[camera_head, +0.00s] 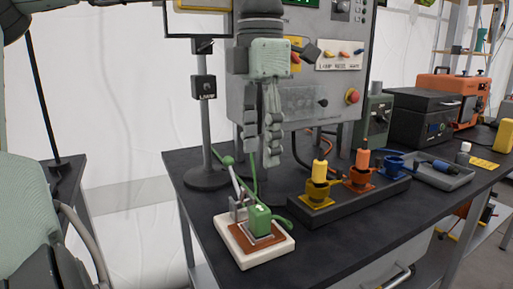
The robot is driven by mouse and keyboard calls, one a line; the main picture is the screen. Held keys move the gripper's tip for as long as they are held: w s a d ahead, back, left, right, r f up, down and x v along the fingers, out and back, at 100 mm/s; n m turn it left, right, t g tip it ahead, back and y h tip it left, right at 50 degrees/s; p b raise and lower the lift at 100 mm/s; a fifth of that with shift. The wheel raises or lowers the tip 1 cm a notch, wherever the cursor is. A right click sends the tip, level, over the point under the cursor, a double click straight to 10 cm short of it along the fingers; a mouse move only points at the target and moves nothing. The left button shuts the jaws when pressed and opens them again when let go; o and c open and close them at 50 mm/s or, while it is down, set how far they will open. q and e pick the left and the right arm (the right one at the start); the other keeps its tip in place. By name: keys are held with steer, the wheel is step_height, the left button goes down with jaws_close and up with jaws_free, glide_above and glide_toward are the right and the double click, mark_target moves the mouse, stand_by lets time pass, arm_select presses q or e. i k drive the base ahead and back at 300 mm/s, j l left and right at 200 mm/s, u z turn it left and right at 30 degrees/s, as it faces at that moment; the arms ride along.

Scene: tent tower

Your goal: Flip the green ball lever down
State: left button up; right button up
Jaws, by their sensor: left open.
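The green ball (228,160) tops a thin metal lever (235,182) that stands up, tilted a little to the left. The lever rises from a small metal bracket on a white base (240,257) with a brown plate, beside a green block (259,218). My left gripper (260,158) points downward with its fingers parted and nothing between them. In the picture it is above and to the right of the ball, apart from it. The gap in depth is hard to judge. My right gripper is not in view.
A black holder (345,206) with yellow, orange and blue parts stands right of the white base. A lamp stand (205,130) is behind the lever. A control panel (310,100) stands behind my gripper. The table front (345,245) is clear.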

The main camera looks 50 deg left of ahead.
mark_target(228, 161)
steer(key=k+l, duration=0.55)
steer(key=l, duration=0.2)
steer(key=k+l, duration=0.6)
steer(key=l, duration=0.1)
